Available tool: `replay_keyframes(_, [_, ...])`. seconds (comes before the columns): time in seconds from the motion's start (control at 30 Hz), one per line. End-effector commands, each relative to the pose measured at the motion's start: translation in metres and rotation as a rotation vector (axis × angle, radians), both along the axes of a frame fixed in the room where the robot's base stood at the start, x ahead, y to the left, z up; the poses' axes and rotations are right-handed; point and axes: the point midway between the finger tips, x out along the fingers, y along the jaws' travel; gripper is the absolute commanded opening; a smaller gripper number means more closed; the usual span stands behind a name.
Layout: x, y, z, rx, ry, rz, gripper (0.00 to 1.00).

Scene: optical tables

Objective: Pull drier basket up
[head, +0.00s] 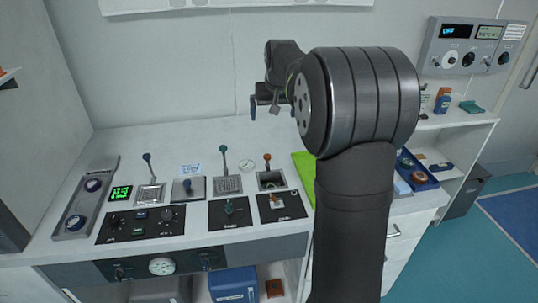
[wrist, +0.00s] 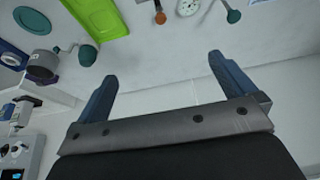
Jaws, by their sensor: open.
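My gripper (head: 264,108) is in the air near the back wall, above the rear of the white bench, in the head view. In the wrist view its two blue fingers (wrist: 162,68) are apart with nothing between them. Upright handles with coloured knobs stand at the bench wells: a blue-knobbed handle (head: 147,158), a teal-knobbed handle (head: 223,150) and an orange-knobbed handle (head: 267,158). The orange knob (wrist: 160,18) and teal knob (wrist: 233,16) also show in the wrist view, apart from the fingers. I cannot tell which handle belongs to the drier basket.
A round dial (head: 246,165) sits between the teal and orange handles. A green mat (head: 304,165) lies to the right, partly behind my arm. Control panels (head: 141,224) line the bench front. A shelf with small bottles (head: 443,102) stands at the right.

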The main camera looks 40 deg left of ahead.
Motion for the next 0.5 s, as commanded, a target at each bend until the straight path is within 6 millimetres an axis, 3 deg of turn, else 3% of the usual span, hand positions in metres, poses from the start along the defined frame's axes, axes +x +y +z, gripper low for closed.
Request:
replay_keyframes(0.33, [-0.0019,-0.0021,0.0062,-0.001,0.001,0.0,1.0])
replay_keyframes(0.5, [-0.0019,-0.002,0.006,-0.001,0.001,0.0,0.69])
